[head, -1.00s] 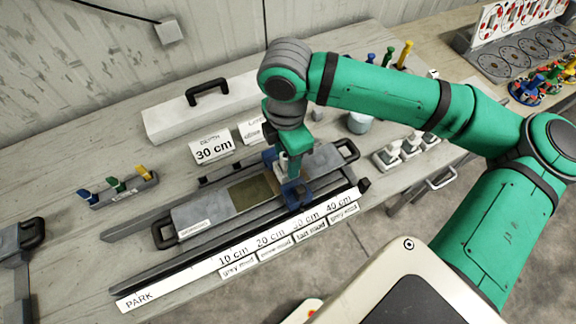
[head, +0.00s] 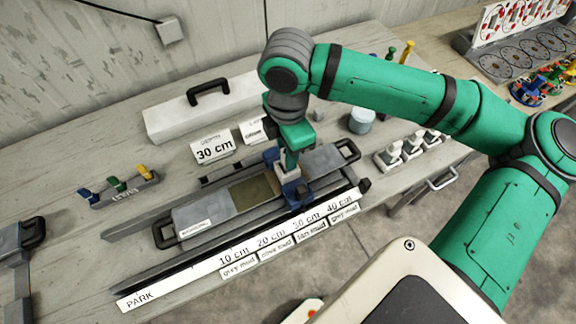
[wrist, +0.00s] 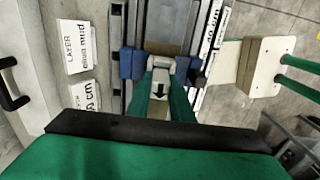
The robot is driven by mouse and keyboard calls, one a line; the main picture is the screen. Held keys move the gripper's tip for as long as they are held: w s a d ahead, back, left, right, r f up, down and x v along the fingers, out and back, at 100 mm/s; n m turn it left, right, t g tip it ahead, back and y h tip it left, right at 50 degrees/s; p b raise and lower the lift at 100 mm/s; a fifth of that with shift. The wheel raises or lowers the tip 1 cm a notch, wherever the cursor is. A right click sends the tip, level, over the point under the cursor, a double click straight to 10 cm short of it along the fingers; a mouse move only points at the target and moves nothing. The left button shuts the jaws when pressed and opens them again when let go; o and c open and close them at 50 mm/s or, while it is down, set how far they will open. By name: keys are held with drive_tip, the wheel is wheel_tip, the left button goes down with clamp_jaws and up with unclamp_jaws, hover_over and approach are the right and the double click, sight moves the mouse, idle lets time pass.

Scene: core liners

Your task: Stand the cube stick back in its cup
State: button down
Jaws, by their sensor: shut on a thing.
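My gripper (head: 288,170) is over the long grey core tray (head: 210,210). The carriage appears to sit on the tray. I cannot pick out a cube stick or its cup for certain. Small upright pegs, one yellow (head: 407,51), stand at the back, partly behind my arm.
A label strip (head: 190,274) runs along the tray's near side. A rack with blue, green and yellow pieces (head: 118,188) stands left. A white box with a black handle (head: 165,118) and a 30 cm card (head: 214,150) are behind. Pale stands (head: 388,158) are at right.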

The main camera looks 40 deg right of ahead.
drive_tip(key=shift+s+r, duration=0.1)
drive_tip(key=shift+r, duration=3.4)
